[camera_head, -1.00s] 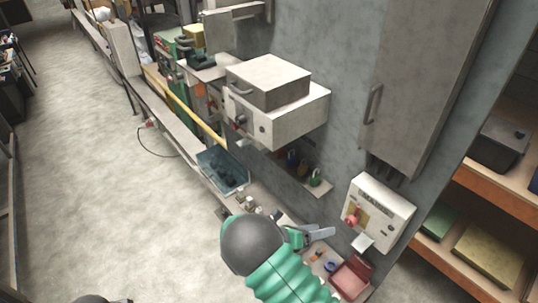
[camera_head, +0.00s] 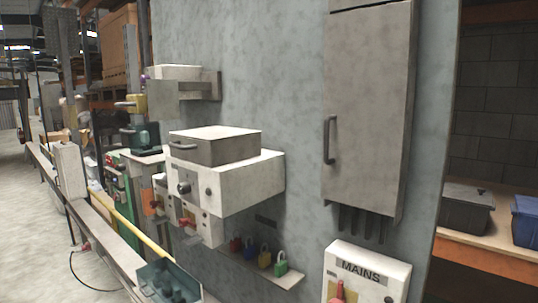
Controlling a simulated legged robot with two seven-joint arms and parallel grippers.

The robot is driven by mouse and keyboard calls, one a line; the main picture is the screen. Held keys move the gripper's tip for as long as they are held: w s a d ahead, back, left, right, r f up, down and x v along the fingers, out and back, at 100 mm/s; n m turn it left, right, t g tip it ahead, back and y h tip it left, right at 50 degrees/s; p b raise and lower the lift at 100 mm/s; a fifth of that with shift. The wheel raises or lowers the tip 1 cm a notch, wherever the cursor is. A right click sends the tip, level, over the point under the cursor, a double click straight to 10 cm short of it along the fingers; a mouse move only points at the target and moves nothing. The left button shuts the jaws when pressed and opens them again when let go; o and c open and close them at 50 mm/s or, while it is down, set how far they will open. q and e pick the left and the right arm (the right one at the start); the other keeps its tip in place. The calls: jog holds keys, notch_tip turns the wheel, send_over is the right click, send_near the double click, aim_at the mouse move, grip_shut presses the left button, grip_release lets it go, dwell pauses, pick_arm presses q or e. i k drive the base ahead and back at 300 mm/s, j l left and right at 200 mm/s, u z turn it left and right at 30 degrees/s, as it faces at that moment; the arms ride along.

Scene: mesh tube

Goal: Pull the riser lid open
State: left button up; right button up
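A white wall box (camera_head: 245,185) carries a closed grey lid block (camera_head: 222,146) with a dark handle (camera_head: 182,145) on its left front. A tall grey cabinet (camera_head: 367,110) hangs on the wall to the right. Its door is shut, with a vertical dark handle (camera_head: 330,139) near its left edge. No label shows which of these is the riser lid. Neither of my grippers is in view.
A MAINS panel (camera_head: 366,278) with a red switch is below the cabinet. Several coloured padlocks (camera_head: 265,258) stand on a small shelf. A dark teal bin (camera_head: 168,283) is at the bottom left. Shelving with boxes (camera_head: 466,207) stands at the right.

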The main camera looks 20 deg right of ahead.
aim_at(367, 50)
jog(key=z, duration=1.4)
